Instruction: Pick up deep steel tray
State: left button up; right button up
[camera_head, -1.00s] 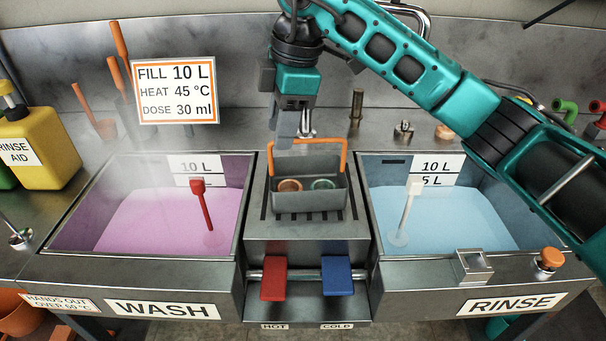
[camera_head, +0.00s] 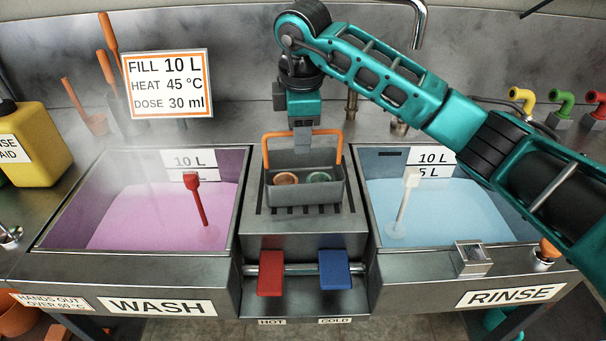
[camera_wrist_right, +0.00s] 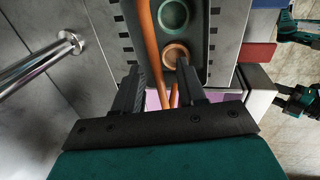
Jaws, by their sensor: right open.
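The deep steel tray (camera_head: 305,192) is a grey bin with an orange hoop handle (camera_head: 321,148), standing on the slotted drainer between the two basins. An orange ring-shaped piece (camera_head: 286,178) and a green one (camera_head: 319,177) lie inside it. My right gripper (camera_head: 303,148) is above the tray at the handle's top bar. In the right wrist view the open fingers (camera_wrist_right: 160,90) are either side of the orange handle (camera_wrist_right: 152,50), apart from it as far as I can tell. The fingers hide part of the handle bar. My left gripper is not in view.
The steaming pink wash basin (camera_head: 150,215) is on the left and the blue rinse basin (camera_head: 450,205) on the right. Red (camera_head: 270,273) and blue (camera_head: 334,269) pedals are in front. A fill sign (camera_head: 168,84) and a faucet (camera_head: 418,25) stand behind.

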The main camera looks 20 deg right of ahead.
jog(key=shift+w+f, duration=0.2)
jog(key=shift+f, duration=0.9)
grip_shut()
